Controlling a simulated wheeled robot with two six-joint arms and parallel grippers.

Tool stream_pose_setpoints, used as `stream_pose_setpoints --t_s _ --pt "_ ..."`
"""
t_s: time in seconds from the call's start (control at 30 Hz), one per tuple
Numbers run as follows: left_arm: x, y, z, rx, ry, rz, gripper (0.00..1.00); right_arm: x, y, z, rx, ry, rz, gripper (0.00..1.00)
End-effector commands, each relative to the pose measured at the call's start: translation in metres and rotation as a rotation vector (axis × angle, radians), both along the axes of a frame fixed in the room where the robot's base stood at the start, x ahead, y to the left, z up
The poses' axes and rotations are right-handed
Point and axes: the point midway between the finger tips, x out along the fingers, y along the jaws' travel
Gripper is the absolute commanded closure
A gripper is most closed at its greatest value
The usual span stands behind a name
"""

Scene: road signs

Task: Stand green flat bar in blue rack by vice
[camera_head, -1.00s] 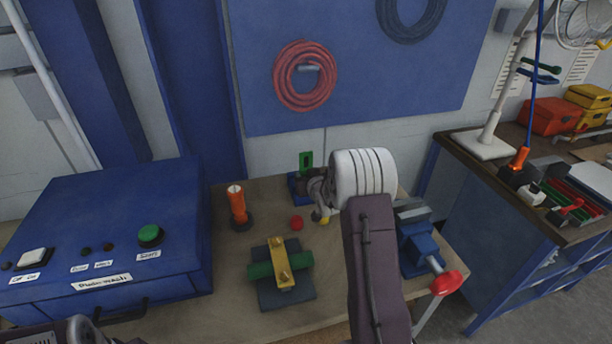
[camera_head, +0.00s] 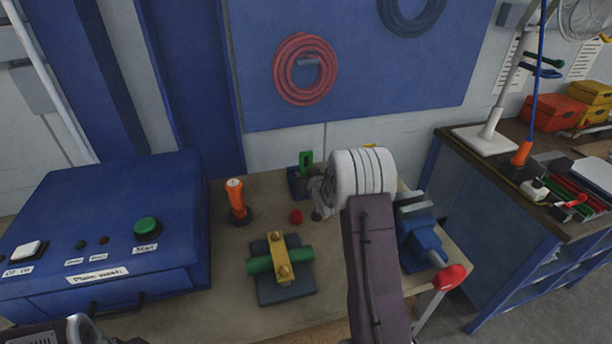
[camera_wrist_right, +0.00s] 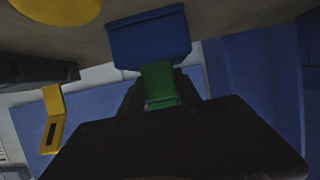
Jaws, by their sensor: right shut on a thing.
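The green flat bar (camera_head: 306,158), which has a slot near its top, stands upright at the blue rack (camera_head: 296,183) at the back of the bench. In the upside-down right wrist view, the bar (camera_wrist_right: 158,80) runs into the blue rack (camera_wrist_right: 150,40). My right gripper (camera_wrist_right: 160,98) is shut on the bar's free end. In the head view its fingertips are mostly hidden. How deep the bar sits is hidden. The blue vice (camera_head: 424,243) with a red handle knob is at the right. Only part of my left arm shows at bottom left.
An orange post (camera_head: 236,197), a red ball (camera_head: 296,217) and a green cylinder (camera_head: 262,265) under a yellow strap stand left of my right arm. A blue control box (camera_head: 110,225) fills the left. A yellow slotted bar (camera_wrist_right: 52,118) is near the rack.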

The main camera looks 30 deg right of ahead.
Motion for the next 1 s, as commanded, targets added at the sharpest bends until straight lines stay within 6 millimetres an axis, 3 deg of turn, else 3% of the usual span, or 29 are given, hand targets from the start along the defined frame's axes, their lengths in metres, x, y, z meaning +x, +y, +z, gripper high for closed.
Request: stream_pose_setpoints --t_s 0.2,0.23,0.3,0.67,1.0 --pt "0.0 0.0 -0.004 0.0 0.0 0.0 0.06 0.0 0.0 -0.004 0.0 0.0 0.0 1.0" --pt "0.0 0.0 -0.004 0.0 0.0 0.0 0.06 0.0 0.0 -0.003 0.0 0.0 0.0 0.55" --pt "0.0 0.0 -0.003 0.0 0.0 0.0 0.06 0.0 0.0 -0.003 0.0 0.0 0.0 0.36" --pt "0.0 0.0 -0.004 0.0 0.0 0.0 0.06 -0.002 0.0 -0.002 0.0 0.0 0.0 0.35" --pt "0.0 0.0 -0.013 0.0 0.0 0.0 0.06 -0.053 0.012 0.019 -0.001 -0.002 -0.001 0.35"
